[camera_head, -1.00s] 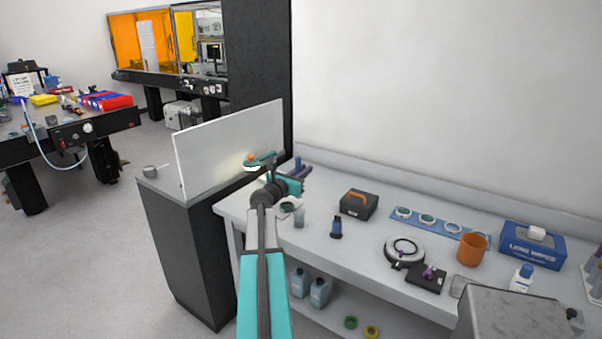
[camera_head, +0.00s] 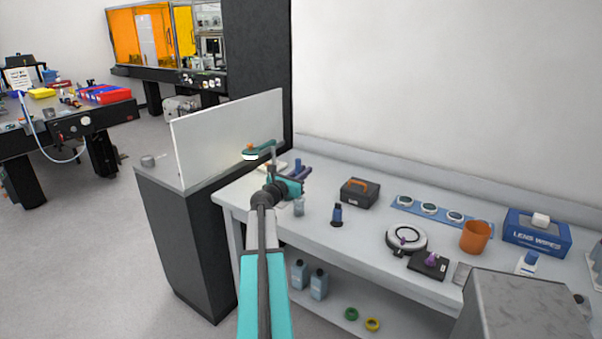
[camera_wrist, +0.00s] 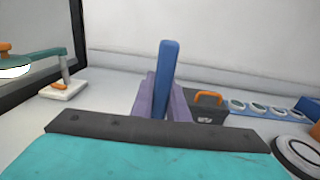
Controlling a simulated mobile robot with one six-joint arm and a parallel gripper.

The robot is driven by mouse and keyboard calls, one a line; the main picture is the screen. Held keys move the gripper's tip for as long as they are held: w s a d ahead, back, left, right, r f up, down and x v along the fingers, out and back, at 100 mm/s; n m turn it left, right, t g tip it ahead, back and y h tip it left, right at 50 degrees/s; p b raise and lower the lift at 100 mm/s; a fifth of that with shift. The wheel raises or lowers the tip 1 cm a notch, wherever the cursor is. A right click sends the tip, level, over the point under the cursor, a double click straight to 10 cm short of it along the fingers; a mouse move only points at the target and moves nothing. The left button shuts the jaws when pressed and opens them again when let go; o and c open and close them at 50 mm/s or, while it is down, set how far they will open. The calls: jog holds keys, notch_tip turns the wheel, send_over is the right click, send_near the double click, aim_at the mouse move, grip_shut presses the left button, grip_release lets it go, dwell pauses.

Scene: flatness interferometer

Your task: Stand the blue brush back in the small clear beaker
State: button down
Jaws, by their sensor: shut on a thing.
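The blue brush (camera_wrist: 166,72) stands upright between the purple fingers of my gripper (camera_wrist: 163,103) in the wrist view, its upper part rising above them. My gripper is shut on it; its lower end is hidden. In the head view, my gripper (camera_head: 298,172) is over the left end of the white bench, with the brush showing as a small blue tip (camera_head: 297,162). A small clear beaker (camera_head: 299,208) stands on the bench just below and in front of my gripper in the picture, partly beside my arm. The beaker is not visible in the wrist view.
A dark blue bottle (camera_head: 337,215) and a black case with orange handle (camera_head: 359,193) stand right of the beaker. A teal-armed lamp (camera_head: 259,150) stands behind my gripper. Farther right are an orange cup (camera_head: 475,237) and a lens wipes box (camera_head: 537,233). A white panel (camera_head: 227,142) rises at left.

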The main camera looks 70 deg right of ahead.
jog(key=shift+f+b, duration=1.2)
jog(key=shift+f, duration=0.7)
jog(key=shift+f+b, duration=0.85)
jog(key=shift+f, duration=0.4)
jog(key=c, duration=1.6)
grip_release()
jog(key=shift+c, duration=0.2)
jog(key=shift+a, duration=0.1)
jog(key=b+v, duration=0.1)
jog(key=v, duration=1.2)
jog(key=shift+a+b, duration=0.3)
jog(key=shift+b, duration=0.05)
jog(key=shift+w+r, duration=0.1)
jog(key=shift+w, duration=0.1)
